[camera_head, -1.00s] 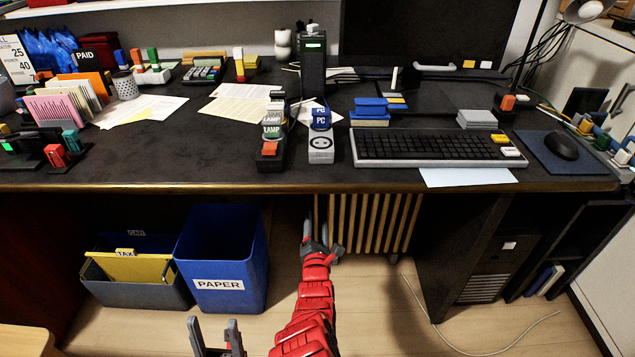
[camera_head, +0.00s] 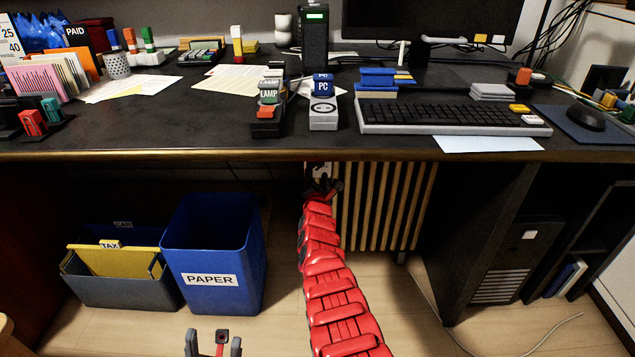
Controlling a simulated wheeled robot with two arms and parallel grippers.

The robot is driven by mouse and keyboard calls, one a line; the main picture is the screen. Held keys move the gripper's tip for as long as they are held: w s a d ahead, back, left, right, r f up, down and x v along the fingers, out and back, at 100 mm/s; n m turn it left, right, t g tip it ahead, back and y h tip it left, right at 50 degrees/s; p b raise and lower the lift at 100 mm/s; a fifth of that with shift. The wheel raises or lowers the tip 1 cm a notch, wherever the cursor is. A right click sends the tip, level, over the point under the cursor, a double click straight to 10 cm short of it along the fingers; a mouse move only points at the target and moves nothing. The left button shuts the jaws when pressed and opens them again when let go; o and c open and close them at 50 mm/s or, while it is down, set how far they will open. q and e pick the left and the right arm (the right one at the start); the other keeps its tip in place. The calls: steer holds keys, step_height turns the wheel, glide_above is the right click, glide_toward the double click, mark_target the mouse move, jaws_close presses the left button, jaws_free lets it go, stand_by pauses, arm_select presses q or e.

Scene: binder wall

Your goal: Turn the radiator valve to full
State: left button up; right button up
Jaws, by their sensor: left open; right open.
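The ribbed beige radiator (camera_head: 385,208) stands under the desk, right of centre. A small pale part, perhaps the valve (camera_head: 320,169), shows at its upper left, just under the desk edge; its setting cannot be read. My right gripper (camera_head: 322,184), on the red arm, is open and right at this pale part, partly covering it. I cannot tell whether it touches the part or whether the part lies between its fingers. My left gripper (camera_head: 213,344) is open at the bottom edge, low over the floor, far from the radiator.
The desk (camera_head: 200,140) overhangs the radiator closely. A blue PAPER bin (camera_head: 210,280) and a grey box with a yellow TAX folder (camera_head: 118,260) stand left. A computer tower (camera_head: 505,258) stands right. A cable crosses the floor. Open floor lies below the radiator.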

steer(key=shift+w+d+b, duration=0.1)
steer(key=shift+w+b, duration=0.5)
steer(key=shift+w, duration=0.05)
steer(key=shift+w+r, duration=0.15)
steer(key=shift+r, duration=0.05)
steer(key=shift+c, duration=0.3)
jaws_close()
